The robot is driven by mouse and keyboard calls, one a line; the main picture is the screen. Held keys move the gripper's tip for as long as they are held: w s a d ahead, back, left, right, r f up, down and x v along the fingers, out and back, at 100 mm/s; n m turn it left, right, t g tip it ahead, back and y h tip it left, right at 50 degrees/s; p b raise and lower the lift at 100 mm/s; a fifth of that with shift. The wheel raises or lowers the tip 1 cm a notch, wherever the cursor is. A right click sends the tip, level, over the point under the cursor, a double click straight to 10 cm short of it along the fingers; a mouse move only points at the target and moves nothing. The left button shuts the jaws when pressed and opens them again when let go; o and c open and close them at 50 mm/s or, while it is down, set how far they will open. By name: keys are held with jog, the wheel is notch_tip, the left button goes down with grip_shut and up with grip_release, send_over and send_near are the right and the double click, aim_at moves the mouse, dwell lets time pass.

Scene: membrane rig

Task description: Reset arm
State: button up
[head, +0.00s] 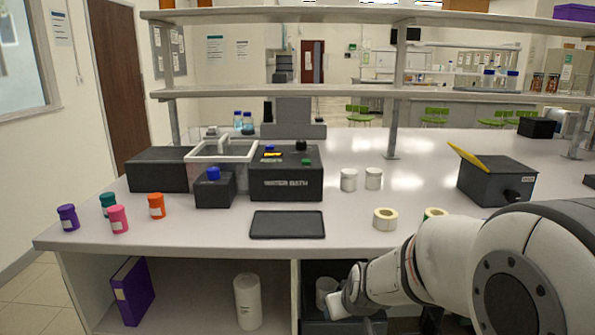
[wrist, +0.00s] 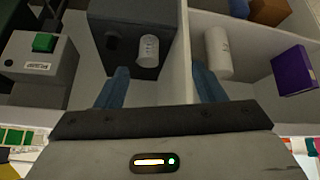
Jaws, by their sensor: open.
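My arm reaches in from the lower right in the head view and bends down in front of the bench (head: 200,240). In the wrist view my gripper (wrist: 160,75) shows two blue fingers spread wide apart, with nothing between them. It faces the open shelves under the bench. A dark box (wrist: 130,35) with a small white labelled cylinder (wrist: 148,50) is beyond the fingers. In the head view the fingers cannot be made out clearly.
On the bench stand the water bath (head: 286,172), a black tray (head: 288,224), several coloured jars (head: 118,219), tape rolls (head: 385,219) and a dark box with a yellow lever (head: 495,180). Below are a purple binder (head: 132,291) and a white cylinder (head: 248,301). A shelf rail (head: 340,92) spans above.

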jog(key=s+d+r+m+g+h+p, duration=0.1)
jog(key=s+d+r+m+g+p, duration=0.2)
jog(key=s+r+p, duration=0.5)
jog(key=s+d+r+g, duration=0.1)
jog(key=s+r, duration=0.7)
jog(key=s, duration=0.4)
jog(key=shift+s+r+p, duration=0.15)
jog(key=shift+r+p, duration=0.15)
jog(key=shift+p, duration=0.1)
jog(key=shift+d, duration=0.1)
